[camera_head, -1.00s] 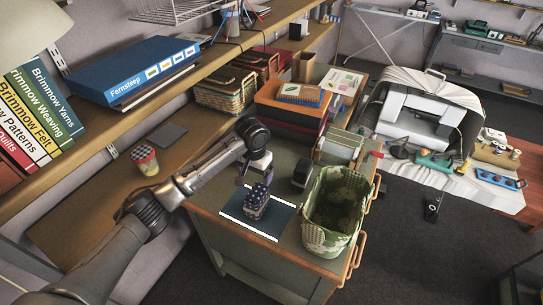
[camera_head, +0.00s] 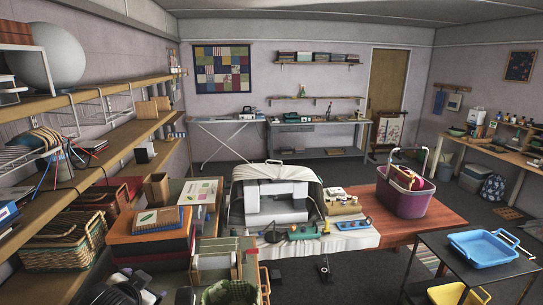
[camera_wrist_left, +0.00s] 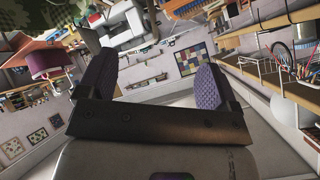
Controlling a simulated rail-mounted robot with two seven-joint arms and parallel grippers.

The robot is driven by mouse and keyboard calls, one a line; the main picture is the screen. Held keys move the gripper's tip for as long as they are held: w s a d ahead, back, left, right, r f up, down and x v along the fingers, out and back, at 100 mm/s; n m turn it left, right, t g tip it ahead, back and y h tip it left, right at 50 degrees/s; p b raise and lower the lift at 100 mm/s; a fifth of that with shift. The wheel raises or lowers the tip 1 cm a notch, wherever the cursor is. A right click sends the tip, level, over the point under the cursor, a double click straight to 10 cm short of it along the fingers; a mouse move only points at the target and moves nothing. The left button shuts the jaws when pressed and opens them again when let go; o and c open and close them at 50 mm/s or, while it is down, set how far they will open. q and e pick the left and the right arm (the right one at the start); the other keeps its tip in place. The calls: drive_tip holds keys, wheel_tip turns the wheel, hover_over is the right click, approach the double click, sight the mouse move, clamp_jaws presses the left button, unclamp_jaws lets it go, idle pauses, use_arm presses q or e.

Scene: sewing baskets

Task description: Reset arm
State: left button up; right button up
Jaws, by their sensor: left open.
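My left gripper (camera_wrist_left: 154,78) fills the middle of the left wrist view. Its two purple textured finger pads stand wide apart, with nothing between them. In the head view, a grey and black part of my left arm (camera_head: 127,290) shows at the bottom left; the fingers cannot be made out there. My right arm and gripper are in neither view.
The green patterned basket (camera_head: 230,293) is cut off at the bottom of the head view. Shelves with wicker baskets (camera_head: 58,247) run along the left. A sewing machine (camera_head: 277,203) and a purple basket (camera_head: 404,192) stand on the table beyond.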

use_arm(q)
drive_tip(key=s+d+f+n+g+p, duration=0.1)
drive_tip(key=s+d+f+g+p, duration=0.1)
drive_tip(key=s+f, duration=0.5)
drive_tip(key=s+d+f+n+g+h+p, duration=0.1)
drive_tip(key=s+f, duration=0.6)
drive_tip(key=s, duration=1)
drive_tip(key=s+d+f+n+g+h+p, duration=0.1)
drive_tip(key=s+d+f+g+p, duration=0.2)
drive_tip(key=s+f, duration=0.4)
drive_tip(key=s, duration=0.6)
drive_tip(key=shift+d+f+p, duration=0.2)
drive_tip(key=shift+d+p, duration=0.2)
drive_tip(key=shift+w, duration=0.1)
